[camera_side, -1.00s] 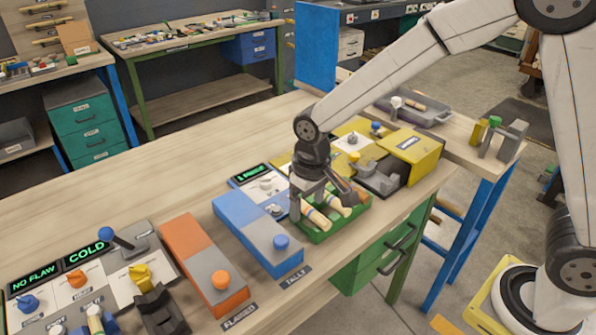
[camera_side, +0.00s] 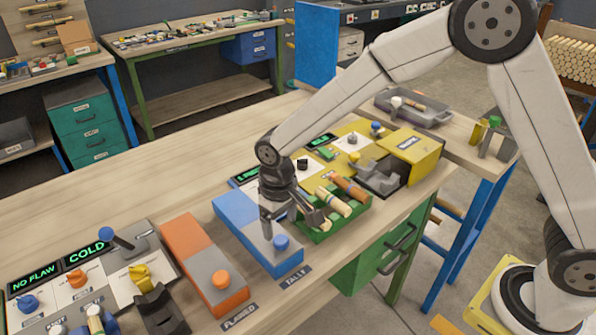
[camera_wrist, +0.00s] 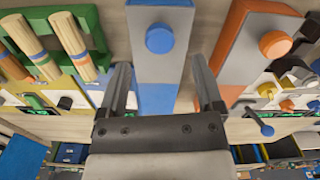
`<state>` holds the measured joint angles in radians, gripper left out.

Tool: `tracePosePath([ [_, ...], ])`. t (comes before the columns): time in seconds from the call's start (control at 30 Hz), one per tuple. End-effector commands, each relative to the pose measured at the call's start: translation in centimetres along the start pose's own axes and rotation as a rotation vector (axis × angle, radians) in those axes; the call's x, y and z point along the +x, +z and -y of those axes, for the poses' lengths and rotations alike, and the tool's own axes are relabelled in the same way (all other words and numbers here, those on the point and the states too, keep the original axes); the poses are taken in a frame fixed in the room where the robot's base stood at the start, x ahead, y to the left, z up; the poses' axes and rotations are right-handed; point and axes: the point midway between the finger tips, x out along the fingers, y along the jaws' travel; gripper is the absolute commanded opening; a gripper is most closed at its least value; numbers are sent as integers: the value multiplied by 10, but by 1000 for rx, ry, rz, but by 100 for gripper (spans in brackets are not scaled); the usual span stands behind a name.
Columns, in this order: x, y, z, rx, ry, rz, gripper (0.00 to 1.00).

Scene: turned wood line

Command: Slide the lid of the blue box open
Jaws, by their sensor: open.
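The blue box (camera_side: 237,214) lies on the workbench behind the TALLY label, with a grey lid section and a round blue knob (camera_side: 281,242) at its near end. My gripper (camera_side: 294,226) is over the box, pointing down, open and empty. It hides part of the box's right side in the side view. In the wrist view the open fingers (camera_wrist: 163,88) stand on either side of the blue box (camera_wrist: 158,97), and the blue knob (camera_wrist: 160,38) shows ahead of them. I cannot tell how high the fingertips are above the lid.
An orange box (camera_side: 205,262) with an orange knob stands left of the blue box. A green tray (camera_side: 318,236) with several turned wood pieces sits close on the right. A yellow housing (camera_side: 412,150) stands farther right.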

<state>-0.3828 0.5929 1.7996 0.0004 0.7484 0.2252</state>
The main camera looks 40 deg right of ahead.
Motion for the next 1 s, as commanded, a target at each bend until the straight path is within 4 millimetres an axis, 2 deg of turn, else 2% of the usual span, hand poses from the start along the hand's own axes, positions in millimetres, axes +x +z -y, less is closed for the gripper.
tracePosePath([
  [0.2, 28, 1, 0, 0, 0, 2, 85],
  [0.4, 43, 0, 0, 0, 0, 0, 85],
  [0.77, 47, 0, 0, -1, -1, -1, 85],
  [0.8, 47, 0, 0, 0, -1, -1, 78],
  [0.87, 47, 0, 0, 0, -1, -1, 59],
  [1.0, 47, 0, 0, -1, -1, -1, 15],
])
